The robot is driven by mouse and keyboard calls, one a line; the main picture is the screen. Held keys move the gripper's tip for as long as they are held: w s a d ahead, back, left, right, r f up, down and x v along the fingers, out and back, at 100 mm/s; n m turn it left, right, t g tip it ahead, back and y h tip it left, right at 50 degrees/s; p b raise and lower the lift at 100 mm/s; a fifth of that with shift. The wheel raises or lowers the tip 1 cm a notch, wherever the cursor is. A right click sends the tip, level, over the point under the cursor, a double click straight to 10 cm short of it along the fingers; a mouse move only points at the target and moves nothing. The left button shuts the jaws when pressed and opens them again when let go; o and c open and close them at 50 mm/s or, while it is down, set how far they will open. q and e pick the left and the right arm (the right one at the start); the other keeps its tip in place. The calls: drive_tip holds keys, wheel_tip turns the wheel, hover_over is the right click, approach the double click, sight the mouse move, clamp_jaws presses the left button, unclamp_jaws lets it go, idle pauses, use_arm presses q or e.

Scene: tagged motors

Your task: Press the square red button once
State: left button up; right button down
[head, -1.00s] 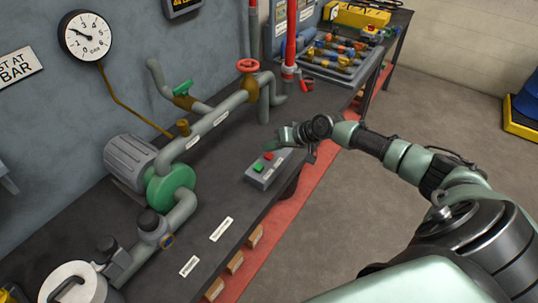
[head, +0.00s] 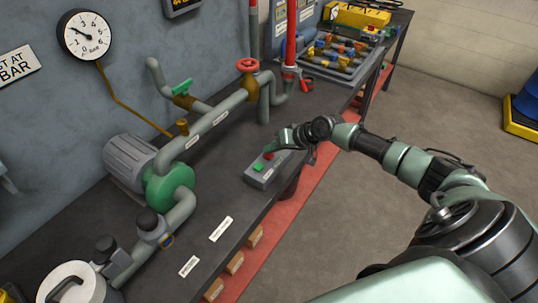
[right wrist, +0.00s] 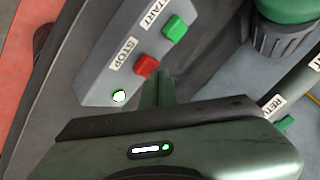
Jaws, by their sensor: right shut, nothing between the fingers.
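The square red button (head: 268,156) sits on a grey control box (head: 262,180) on the dark bench, beside a square green button (head: 258,168). In the right wrist view the red button (right wrist: 146,65) is by the STOP label and the green button (right wrist: 174,28) by the START label. My right gripper (head: 274,150) is shut and empty, its fingertips pointing down close to the red button. In the right wrist view the fingertips (right wrist: 161,74) appear right beside the red button; I cannot tell whether they touch it. My left gripper is not in view.
A green pump (head: 170,187) with grey pipes stands left of the box. A red handwheel (head: 248,65) and a red vertical pipe (head: 290,38) stand behind. A tray of valves (head: 340,60) is farther back. The bench front of the box is clear.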

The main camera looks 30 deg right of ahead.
sight(272, 156)
drive_tip(key=shift+f+b, duration=0.35)
drive_tip(key=shift+f, duration=0.15)
idle(0.7)
drive_tip(key=shift+r, duration=0.15)
drive_tip(key=shift+r+p, duration=0.8)
drive_tip(key=shift+p, duration=0.05)
wheel_tip(272, 156, up, 5)
drive_tip(key=p, duration=0.4)
idle(0.6)
